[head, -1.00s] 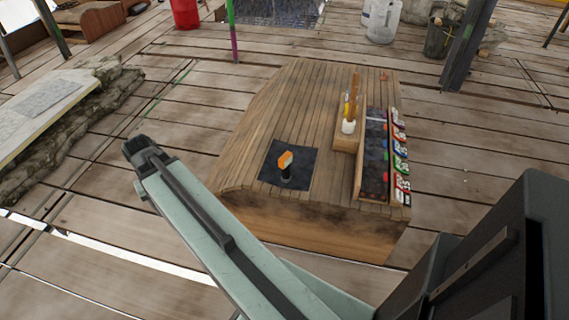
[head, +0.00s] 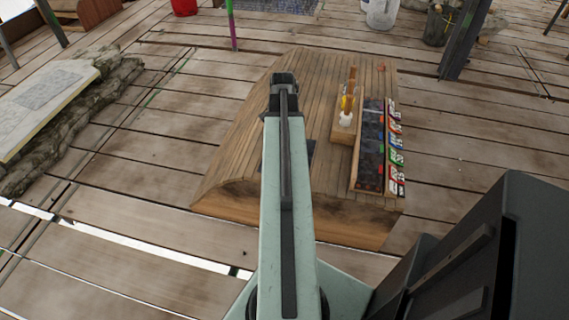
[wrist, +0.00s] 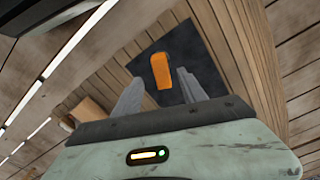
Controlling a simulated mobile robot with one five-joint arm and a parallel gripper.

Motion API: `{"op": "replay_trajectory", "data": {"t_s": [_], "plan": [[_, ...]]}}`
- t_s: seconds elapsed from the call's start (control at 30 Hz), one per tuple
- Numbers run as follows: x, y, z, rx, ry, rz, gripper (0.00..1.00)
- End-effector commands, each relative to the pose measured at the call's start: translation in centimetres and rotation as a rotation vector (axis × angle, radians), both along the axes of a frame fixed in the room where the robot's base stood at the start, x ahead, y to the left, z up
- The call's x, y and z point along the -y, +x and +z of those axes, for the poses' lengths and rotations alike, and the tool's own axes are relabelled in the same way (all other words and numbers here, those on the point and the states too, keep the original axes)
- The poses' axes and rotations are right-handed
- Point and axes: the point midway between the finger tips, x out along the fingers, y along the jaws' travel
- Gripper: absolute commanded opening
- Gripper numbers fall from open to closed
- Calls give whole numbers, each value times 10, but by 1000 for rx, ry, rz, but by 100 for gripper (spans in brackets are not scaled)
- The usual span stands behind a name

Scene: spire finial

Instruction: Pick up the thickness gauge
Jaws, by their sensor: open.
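The thickness gauge, seen as an orange block-like piece (wrist: 161,70), is over a dark square mat (wrist: 203,68) in the wrist view. My gripper (wrist: 158,88) is open, with one grey finger on each side of the gauge's near end in the picture. I cannot tell how far above it the fingers are, and no contact shows. In the head view my gripper (head: 284,80) is over the wooden plank-topped bench (head: 240,150). There my arm hides the gauge and most of the mat (head: 305,152).
On the bench's right side are a wooden block holding upright tools (head: 347,118) and a long dark tray (head: 370,150) with several coloured packets (head: 396,145) along it. A stone-edged slab (head: 60,110) lies at left.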

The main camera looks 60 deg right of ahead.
Motion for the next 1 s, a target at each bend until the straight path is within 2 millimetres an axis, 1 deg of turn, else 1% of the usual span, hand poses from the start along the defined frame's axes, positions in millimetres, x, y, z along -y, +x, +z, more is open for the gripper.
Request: {"op": "replay_trajectory", "data": {"t_s": [0.1,0.17,0.4,0.43,0.5,0.7,0.77,0.8,0.87,0.9,1.0], "plan": [[0,0,-3,0,0,1,49],[0,1,-9,0,0,2,49],[2,2,-50,0,0,3,49],[1,2,-53,0,0,3,49],[1,2,-56,0,0,3,49],[1,2,-52,0,0,3,49],[1,2,-52,0,0,3,32],[1,2,-52,0,0,4,21],[1,2,-52,0,0,4,5],[1,2,-52,0,0,4,0],[1,2,-52,0,0,4,0]]}}
